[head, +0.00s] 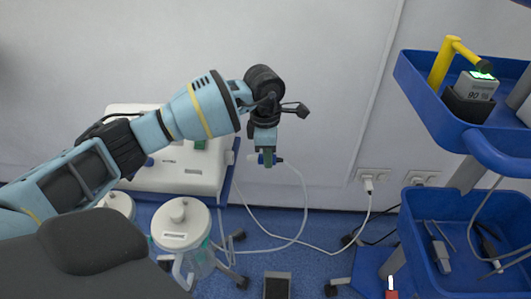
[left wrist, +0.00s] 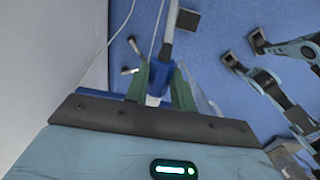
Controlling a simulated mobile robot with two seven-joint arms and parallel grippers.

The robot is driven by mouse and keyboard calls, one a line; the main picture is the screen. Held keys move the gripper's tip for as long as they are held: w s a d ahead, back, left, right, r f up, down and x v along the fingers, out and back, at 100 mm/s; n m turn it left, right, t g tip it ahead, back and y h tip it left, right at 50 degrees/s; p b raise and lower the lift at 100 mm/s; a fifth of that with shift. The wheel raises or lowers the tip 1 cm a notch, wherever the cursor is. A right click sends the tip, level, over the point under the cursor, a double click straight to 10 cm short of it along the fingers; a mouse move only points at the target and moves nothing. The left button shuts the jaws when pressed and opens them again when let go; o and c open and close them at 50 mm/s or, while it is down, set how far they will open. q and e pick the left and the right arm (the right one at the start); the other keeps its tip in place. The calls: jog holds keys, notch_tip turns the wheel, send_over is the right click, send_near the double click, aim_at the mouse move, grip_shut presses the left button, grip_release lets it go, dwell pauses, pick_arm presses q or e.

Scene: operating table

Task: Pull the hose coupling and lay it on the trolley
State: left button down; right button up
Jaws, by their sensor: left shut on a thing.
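My left gripper (head: 266,162) points down in front of the wall, just right of the white machine (head: 185,180). It is shut on the small blue hose coupling (head: 279,159), which is mostly hidden by the fingers. In the left wrist view the coupling (left wrist: 159,76) sits between the two green fingers (left wrist: 158,90). A pale hose (head: 304,200) runs from the coupling and loops down toward the floor. In the head view there is a gap between the coupling and the machine's side. The blue trolley (head: 425,95) stands at the right, with an upper tray and a lower bin.
A yellow-handled device and a small display unit (head: 476,86) occupy the upper tray. Tools and a cable lie in the lower bin (head: 466,206). Lidded canisters (head: 180,222) stand before the machine. Wall sockets (head: 372,175) hold a plug. A dark padded surface (head: 90,250) fills the lower left.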

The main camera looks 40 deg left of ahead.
pick_arm(q)
jog(key=shift+d, duration=0.1)
dwell(0.3)
